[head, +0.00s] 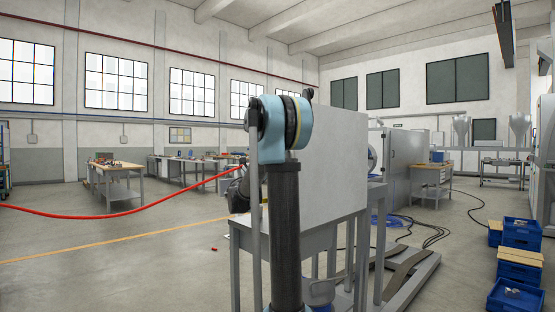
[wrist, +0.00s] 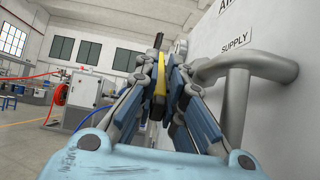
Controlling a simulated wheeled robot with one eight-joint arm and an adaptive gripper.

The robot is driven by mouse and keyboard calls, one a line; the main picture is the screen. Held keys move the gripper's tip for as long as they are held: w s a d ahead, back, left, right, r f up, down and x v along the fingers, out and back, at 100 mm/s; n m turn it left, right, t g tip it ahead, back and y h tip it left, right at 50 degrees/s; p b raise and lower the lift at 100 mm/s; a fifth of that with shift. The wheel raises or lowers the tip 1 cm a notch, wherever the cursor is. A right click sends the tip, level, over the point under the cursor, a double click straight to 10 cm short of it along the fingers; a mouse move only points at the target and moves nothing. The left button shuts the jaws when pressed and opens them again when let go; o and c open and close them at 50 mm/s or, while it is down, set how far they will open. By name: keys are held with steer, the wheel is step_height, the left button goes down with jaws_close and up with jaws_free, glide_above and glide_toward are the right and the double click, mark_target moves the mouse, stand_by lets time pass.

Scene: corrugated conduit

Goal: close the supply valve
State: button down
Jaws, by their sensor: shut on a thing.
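In the wrist view, my gripper (wrist: 160,62) is shut on a yellow valve handle (wrist: 160,86), which shows as a narrow upright strip between the dark finger pads. The valve body is mostly hidden behind the fingers. A thick grey pipe (wrist: 236,100) bends out from the white panel (wrist: 285,100) just right of the fingers. A label reading SUPPLY (wrist: 236,42) is on the panel above the pipe. In the head view, the panel (head: 340,150) shows from its back or side, and my arm hides most of the valve area.
A red hose (head: 110,216) runs from the left toward the panel's stand. A workbench (head: 118,178) stands at the left. Blue crates (head: 520,264) stand at the right. Dark cables (head: 420,228) lie on the floor behind the stand. The floor at front left is mostly clear.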

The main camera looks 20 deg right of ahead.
steer(key=shift+w+a, duration=0.1)
steer(key=c, duration=1.8)
jaws_free()
steer(key=shift+o, duration=0.6)
steer(key=v, duration=1.2)
steer(key=shift+f, duration=0.1)
steer(key=shift+c, duration=0.6)
